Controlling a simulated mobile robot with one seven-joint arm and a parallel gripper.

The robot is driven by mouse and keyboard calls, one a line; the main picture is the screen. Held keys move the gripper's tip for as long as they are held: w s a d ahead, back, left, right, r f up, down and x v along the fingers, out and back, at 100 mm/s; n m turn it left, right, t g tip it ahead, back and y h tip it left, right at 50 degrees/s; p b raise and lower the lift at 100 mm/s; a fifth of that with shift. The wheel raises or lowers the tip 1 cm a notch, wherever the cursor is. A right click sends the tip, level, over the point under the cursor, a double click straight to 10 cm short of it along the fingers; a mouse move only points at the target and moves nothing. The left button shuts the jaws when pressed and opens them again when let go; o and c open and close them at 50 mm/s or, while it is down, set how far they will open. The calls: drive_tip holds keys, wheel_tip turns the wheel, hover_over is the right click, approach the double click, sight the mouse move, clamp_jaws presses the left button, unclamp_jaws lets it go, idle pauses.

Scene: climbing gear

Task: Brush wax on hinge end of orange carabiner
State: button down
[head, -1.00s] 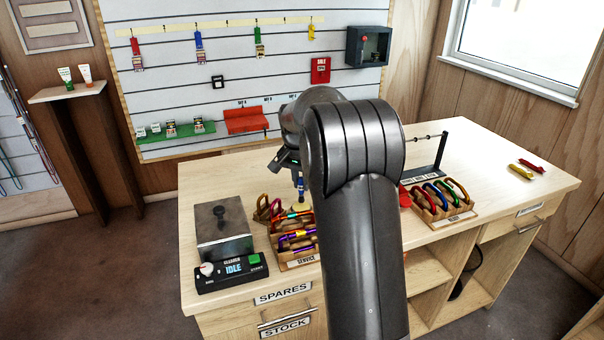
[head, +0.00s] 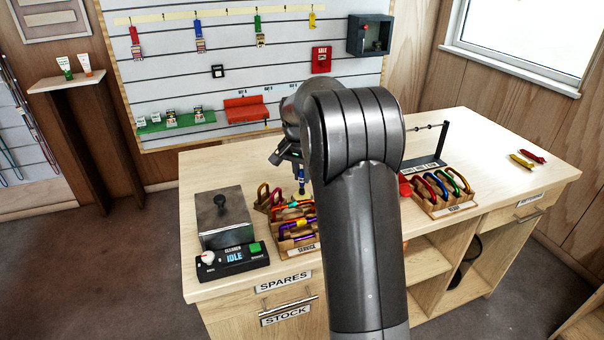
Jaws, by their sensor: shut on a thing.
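My gripper (head: 292,160) is partly hidden behind my own arm. It is shut on a slim blue-handled brush (head: 301,178), which points down at the back of the service rack (head: 301,248). The rack holds several carabiners in purple, orange and other colours. Two reddish-gold carabiners (head: 264,195) stand at its back left. Whether the brush tip touches anything cannot be told. My arm covers the rack's right side.
A cleaner box with a control panel (head: 232,258) reading IDLE stands left of the rack. A ready rack of carabiners (head: 440,195) and a small rail stand (head: 428,163) are to the right. Yellow and red items (head: 527,158) lie far right.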

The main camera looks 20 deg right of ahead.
drive_tip(key=shift+f, duration=0.5)
idle(0.8)
drive_tip(key=shift+r, duration=3.55)
